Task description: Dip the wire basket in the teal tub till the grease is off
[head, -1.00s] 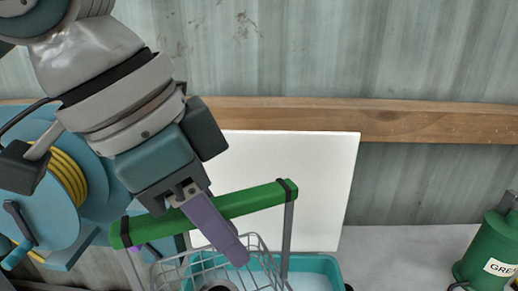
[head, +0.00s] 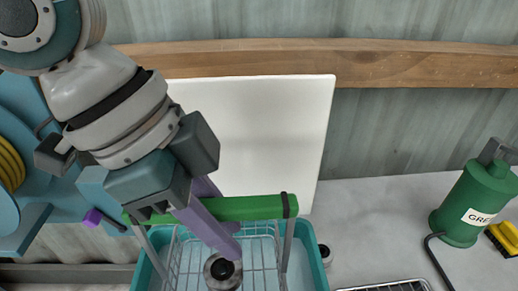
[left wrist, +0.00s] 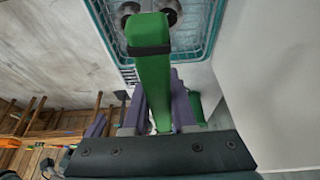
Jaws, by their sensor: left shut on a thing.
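The wire basket (head: 262,253) hangs by two grey uprights from a green bar handle (head: 262,206). My left gripper (head: 232,238) is shut on this handle, with purple fingers on either side of it. The handle also shows in the left wrist view (left wrist: 153,85). The basket is within the teal tub's (head: 318,262) outline; how deep it sits I cannot tell. A dark, ringed metal part (head: 222,272) lies in the basket, and the left wrist view shows two round parts. Grease on them is too small to judge.
A white panel (head: 255,130) stands behind the tub. Right of the tub are a small metal cylinder (head: 325,254), a wire rack (head: 390,287), and a green canister (head: 468,200) with a yellow-and-black item (head: 505,237). A blue reel (head: 25,130) is at left.

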